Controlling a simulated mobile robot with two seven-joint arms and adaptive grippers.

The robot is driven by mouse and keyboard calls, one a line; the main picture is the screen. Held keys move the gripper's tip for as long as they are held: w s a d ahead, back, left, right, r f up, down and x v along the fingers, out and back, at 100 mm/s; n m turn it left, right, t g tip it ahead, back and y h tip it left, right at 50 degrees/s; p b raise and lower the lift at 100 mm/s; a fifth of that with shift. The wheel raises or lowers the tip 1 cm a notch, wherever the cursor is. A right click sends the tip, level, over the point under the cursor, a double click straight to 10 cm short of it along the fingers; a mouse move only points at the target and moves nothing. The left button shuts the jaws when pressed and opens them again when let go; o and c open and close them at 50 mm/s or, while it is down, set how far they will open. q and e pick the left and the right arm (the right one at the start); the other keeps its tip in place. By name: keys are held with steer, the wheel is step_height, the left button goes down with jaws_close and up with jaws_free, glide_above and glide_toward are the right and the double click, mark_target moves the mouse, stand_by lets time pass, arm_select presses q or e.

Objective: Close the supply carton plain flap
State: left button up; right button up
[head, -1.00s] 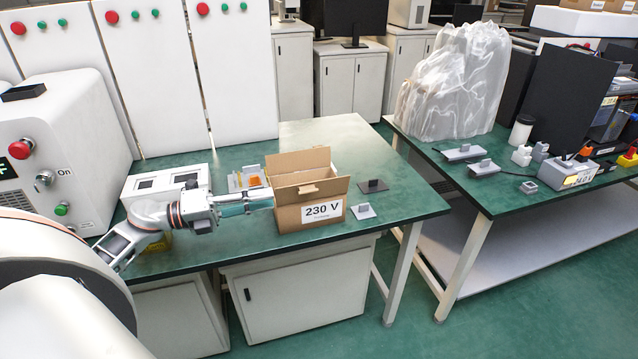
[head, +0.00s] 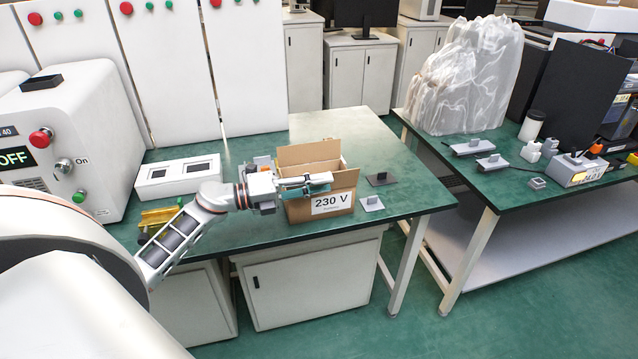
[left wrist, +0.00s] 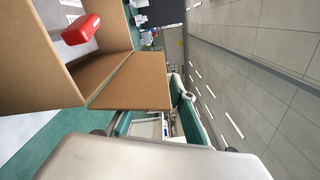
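The supply carton (head: 308,209) is a brown cardboard box with a "230 V" label, standing on the green bench. A plain flap (head: 308,152) stands up at its back. My left gripper (head: 318,183) is at the carton's front upper edge and hides part of the opening. In the left wrist view, a plain brown flap (left wrist: 138,82) sticks out from the carton wall (left wrist: 100,68), close by the teal fingers (left wrist: 158,118), which are apart. I cannot tell whether they touch it. A red object (left wrist: 80,30) lies inside the carton. My right gripper is not in view.
A white box with two dark windows (head: 178,178) and a yellow item (head: 158,217) are left of the carton. A dark plate (head: 380,179) and a grey piece (head: 371,203) lie on its right. The bench behind right is clear. A control cabinet (head: 75,130) stands at left.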

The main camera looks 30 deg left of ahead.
arm_select(q)
jaws_close()
